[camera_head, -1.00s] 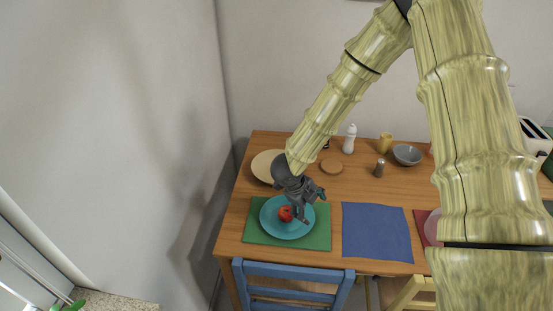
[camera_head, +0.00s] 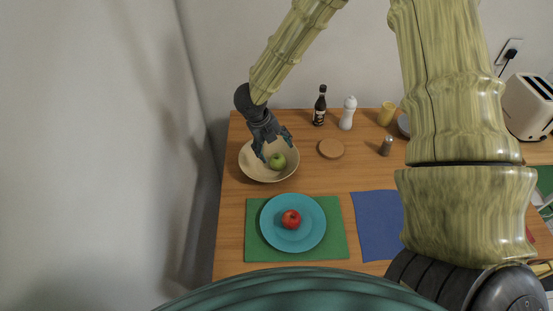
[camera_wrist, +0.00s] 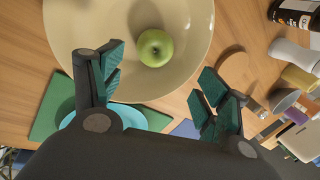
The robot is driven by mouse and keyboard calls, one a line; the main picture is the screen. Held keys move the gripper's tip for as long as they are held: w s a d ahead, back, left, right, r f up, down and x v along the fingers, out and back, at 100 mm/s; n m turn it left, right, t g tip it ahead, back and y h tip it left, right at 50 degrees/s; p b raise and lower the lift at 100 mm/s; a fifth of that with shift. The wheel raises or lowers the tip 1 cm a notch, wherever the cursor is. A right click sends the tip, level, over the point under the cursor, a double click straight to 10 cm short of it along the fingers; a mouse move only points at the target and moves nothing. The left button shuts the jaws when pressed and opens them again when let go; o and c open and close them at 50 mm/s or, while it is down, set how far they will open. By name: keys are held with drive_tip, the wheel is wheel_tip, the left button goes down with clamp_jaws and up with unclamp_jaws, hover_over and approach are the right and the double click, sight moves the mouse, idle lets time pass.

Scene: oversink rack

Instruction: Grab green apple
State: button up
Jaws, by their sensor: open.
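A green apple (camera_head: 277,160) lies in a wide cream bowl (camera_head: 250,170) at the left of the wooden table. In the wrist view the green apple (camera_wrist: 155,48) sits inside the bowl (camera_wrist: 75,30), beyond my fingertips and roughly between them. My gripper (camera_head: 272,146) is over the bowl, close to the apple in the head view. In the wrist view my gripper (camera_wrist: 160,78) has its two teal-padded fingers spread wide with nothing between them. I cannot tell the exact height of the fingers above the apple.
A red apple (camera_head: 291,219) lies on a teal plate (camera_head: 270,233) on a green mat (camera_head: 335,245). A dark bottle (camera_head: 320,106), white shaker (camera_head: 348,113), wooden coaster (camera_head: 331,148) and brown shaker (camera_head: 387,146) stand right of the bowl.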

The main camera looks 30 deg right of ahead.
sight(276, 158)
drive_tip(key=shift+d+f, duration=0.2)
drive_tip(key=shift+f, duration=0.15)
drive_tip(key=shift+w+f, duration=0.4)
drive_tip(key=shift+f, duration=0.2)
drive_tip(key=shift+w+f, duration=0.4)
drive_tip(key=shift+f, duration=0.2)
drive_tip(key=shift+s+d+f+p, duration=0.1)
drive_tip(key=shift+s+f+p, duration=0.25)
drive_tip(key=shift+s+p, duration=0.2)
drive_tip(key=x, duration=0.1)
drive_tip(key=p+x, duration=0.1)
drive_tip(key=x, duration=0.1)
drive_tip(key=shift+w+a, duration=0.25)
drive_tip(key=shift+s+d+f, duration=0.15)
drive_tip(key=shift+s+f, duration=0.05)
drive_tip(key=shift+f, duration=0.25)
drive_tip(key=shift+w, duration=0.1)
drive_tip(key=c, duration=1.1)
